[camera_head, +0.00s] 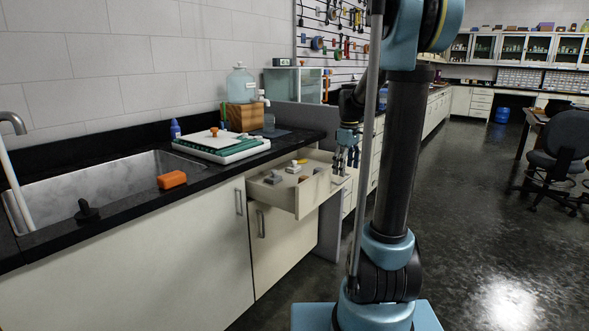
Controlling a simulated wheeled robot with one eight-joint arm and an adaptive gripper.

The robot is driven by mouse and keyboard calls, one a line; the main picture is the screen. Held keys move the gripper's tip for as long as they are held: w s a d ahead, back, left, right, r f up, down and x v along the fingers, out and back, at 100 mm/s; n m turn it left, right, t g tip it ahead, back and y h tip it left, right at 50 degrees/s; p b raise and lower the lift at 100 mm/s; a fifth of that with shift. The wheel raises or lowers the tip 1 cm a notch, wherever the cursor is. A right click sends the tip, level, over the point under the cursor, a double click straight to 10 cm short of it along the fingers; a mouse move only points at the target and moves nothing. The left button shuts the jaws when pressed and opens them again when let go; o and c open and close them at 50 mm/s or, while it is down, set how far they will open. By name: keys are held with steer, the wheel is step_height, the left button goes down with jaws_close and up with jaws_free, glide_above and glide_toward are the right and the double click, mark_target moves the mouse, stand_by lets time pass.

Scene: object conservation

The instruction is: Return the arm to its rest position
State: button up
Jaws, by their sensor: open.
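My gripper (346,158) is at the right end of the open drawer (312,194), with its fingers pointing down. It is open, and nothing shows between its fingers. The drawer juts out from the counter's front and holds several small items, among them a grey-white piece (273,178) and a yellow one (316,170). My arm rises above and to the right of the gripper, and its thick upright links hide part of the room behind. I cannot tell from this view whether the fingers touch the drawer's edge.
The black counter (293,143) carries a green-and-white tray (221,147), a wooden block (246,117) and a large bottle (241,84). The floor at right is open up to an office chair (562,150).

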steer(key=s+f+m, duration=0.3)
steer(key=s, duration=0.7)
steer(key=s+f+m+t, duration=0.1)
steer(key=s+f+m, duration=0.2)
steer(key=s, duration=0.8)
steer(key=s+f+m+t, duration=0.1)
steer(key=s+f+m, duration=0.2)
steer(key=s, duration=0.7)
steer(key=shift+s+a+f+m, duration=0.3)
steer(key=shift+s+f+m, duration=0.1)
steer(key=shift+f, duration=0.55)
